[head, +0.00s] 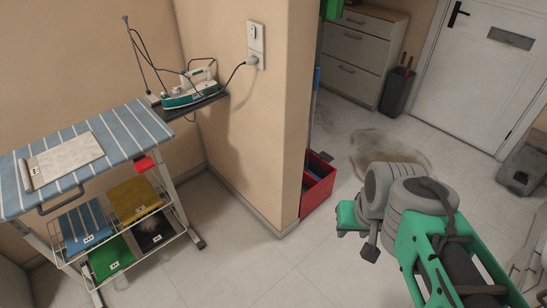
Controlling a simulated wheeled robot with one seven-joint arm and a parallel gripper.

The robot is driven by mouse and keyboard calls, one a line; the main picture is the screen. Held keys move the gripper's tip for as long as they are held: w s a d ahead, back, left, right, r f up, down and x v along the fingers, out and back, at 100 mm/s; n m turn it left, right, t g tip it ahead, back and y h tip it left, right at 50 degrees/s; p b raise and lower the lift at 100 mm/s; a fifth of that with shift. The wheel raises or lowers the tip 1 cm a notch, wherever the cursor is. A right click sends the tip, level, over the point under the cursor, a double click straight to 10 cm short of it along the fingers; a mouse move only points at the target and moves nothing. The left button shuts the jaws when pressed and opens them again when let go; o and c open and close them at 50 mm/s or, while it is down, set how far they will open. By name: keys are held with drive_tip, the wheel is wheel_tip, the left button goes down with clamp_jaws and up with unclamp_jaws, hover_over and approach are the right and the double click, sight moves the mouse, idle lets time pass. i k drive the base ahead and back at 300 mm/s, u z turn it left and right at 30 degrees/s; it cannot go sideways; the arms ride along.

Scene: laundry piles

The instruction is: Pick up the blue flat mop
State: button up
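A narrow blue piece (316,78) shows beside the wall corner, on or next to a dark upright pole that runs down towards a red box (318,184) on the floor. It may be part of the blue flat mop; the wall corner hides much of it, so I cannot tell its full shape. My grey and green arm reaches in from the lower right. The end of my arm, with what may be my gripper (358,234), is right of the red box and apart from it. Its fingers are not clear.
An ironing trolley (110,148) with folded cloths stands at the left, an iron (190,90) on a shelf behind it. The wall corner (284,120) juts out mid-view. A drawer cabinet (358,55), dark bin (398,92) and white door (475,80) stand behind. The front floor is clear.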

sight(317, 71)
drive_tip(key=z, duration=1.2)
drive_tip(key=i, duration=2.55)
drive_tip(key=u, duration=3.95)
